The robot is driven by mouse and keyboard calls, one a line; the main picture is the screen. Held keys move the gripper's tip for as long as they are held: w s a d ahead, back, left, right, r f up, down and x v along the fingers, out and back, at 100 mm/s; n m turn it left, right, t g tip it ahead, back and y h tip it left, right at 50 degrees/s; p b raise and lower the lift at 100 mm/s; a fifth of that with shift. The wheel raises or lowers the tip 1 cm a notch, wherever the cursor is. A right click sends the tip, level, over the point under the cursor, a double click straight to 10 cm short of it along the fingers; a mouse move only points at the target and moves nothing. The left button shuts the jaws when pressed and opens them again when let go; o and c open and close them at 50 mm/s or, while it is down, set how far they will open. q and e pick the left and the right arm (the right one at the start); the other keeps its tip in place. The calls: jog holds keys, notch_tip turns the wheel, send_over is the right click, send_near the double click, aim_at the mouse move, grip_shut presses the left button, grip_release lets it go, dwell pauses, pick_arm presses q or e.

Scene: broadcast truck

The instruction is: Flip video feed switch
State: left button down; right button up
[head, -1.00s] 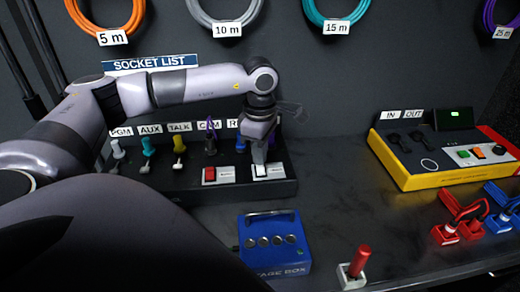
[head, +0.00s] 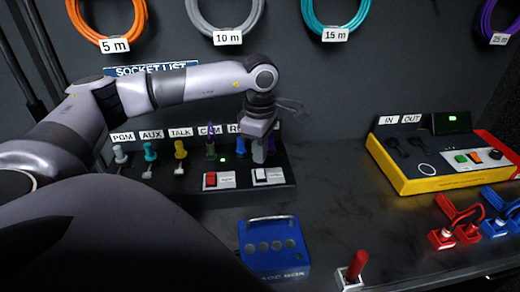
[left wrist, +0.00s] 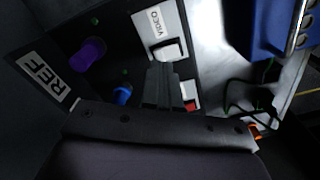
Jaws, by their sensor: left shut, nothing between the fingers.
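The video feed switch is a white rocker (head: 262,174) on the front of the dark socket panel (head: 225,196). In the left wrist view the same rocker (left wrist: 168,51) sits beside a white VIDEO label (left wrist: 157,22). My left gripper (head: 259,157) is shut and empty, pointing down just above the switch. Its fingers (left wrist: 162,76) show close to the rocker in the left wrist view and appear clear of it in the head view. A second rocker, red (head: 210,179), sits to the left on the panel. My right gripper is not in view.
Several plugs, such as a teal one (head: 150,151), stand along the panel under labels. A blue stage box (head: 273,250) is in front. A red-handled lever (head: 357,265) and a yellow-sided console (head: 440,176) are to the right.

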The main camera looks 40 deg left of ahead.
aim_at(260, 170)
pick_arm(q)
notch_tip(260, 170, up, 4)
jog(key=shift+r+p, duration=0.1)
jog(key=shift+p, duration=1.15)
